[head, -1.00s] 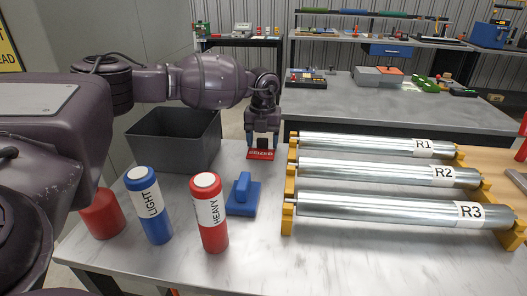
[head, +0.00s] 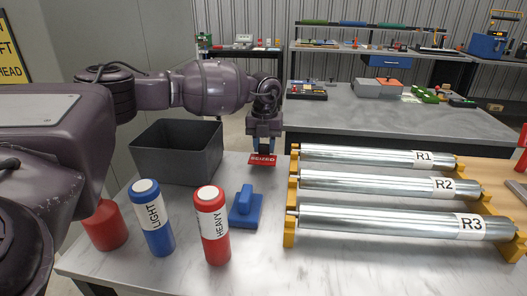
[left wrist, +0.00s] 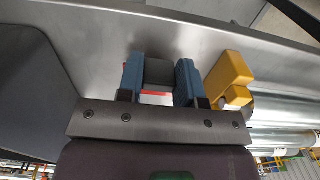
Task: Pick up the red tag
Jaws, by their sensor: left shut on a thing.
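The red tag (head: 262,160) has white lettering and a dark upright grip. It is at the back of the light table, between the dark bin and the rollers. My left gripper (head: 264,147) points down from above and is shut on the tag's grip. In the left wrist view the blue fingers (left wrist: 160,82) sit on either side of a dark grey block, with a sliver of the red tag (left wrist: 153,94) below it. I cannot tell whether the tag touches the table. My right gripper is not in view.
An open dark bin (head: 178,165) stands left of the tag. In front are a red cylinder (head: 105,228), a blue LIGHT cylinder (head: 160,236), a red HEAVY cylinder (head: 218,250) and a blue handled block (head: 244,208). Metal rollers (head: 360,185) on yellow supports fill the right.

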